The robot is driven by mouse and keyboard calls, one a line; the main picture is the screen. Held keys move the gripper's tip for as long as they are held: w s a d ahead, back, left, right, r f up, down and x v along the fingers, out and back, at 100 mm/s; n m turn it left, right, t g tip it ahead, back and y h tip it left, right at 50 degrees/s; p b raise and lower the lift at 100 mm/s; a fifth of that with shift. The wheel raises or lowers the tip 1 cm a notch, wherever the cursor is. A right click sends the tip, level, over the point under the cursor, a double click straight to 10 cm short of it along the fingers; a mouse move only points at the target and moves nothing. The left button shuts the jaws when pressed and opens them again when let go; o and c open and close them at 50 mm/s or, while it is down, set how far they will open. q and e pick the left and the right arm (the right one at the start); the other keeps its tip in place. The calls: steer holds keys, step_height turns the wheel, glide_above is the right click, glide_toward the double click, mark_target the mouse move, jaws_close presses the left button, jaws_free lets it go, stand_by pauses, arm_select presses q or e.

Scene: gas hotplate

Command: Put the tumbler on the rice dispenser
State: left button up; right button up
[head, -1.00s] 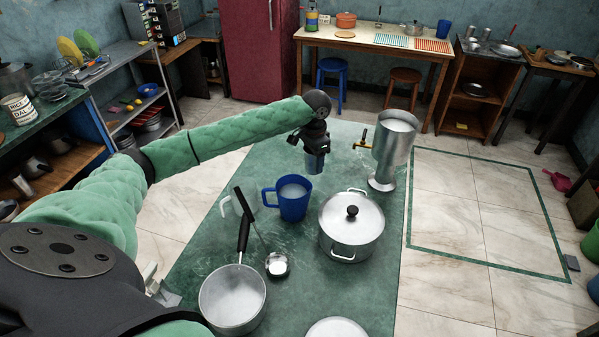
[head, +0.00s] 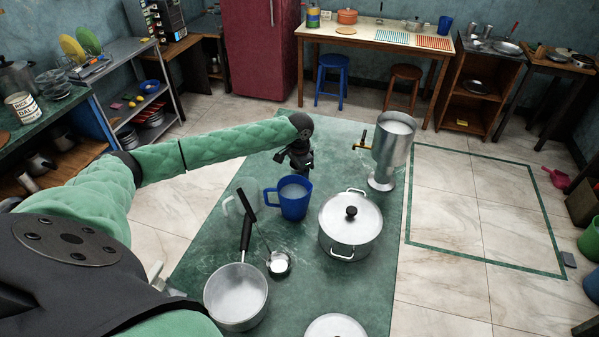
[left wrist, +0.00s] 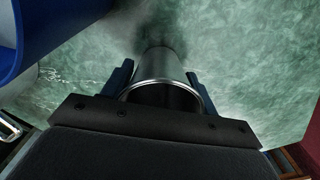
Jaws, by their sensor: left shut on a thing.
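A steel tumbler (left wrist: 160,66) is between the fingers of my left gripper (left wrist: 158,84) in the left wrist view, its round rim towards the camera. The gripper is shut on it. In the head view my left gripper (head: 301,168) is just behind the blue mug (head: 294,200), over the green table. The tumbler is mostly hidden there, and I cannot tell whether its base touches the table. I cannot identify the rice dispenser for sure; a tall steel vessel with a brass tap (head: 391,150) stands right of the gripper. My right gripper is out of view.
A tall dark-and-white unit (head: 165,20) stands at the back left. The far table end is mostly clear.

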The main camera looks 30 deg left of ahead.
arm_select(q)
steer(key=o, duration=1)
steer(key=shift+f, duration=0.1)
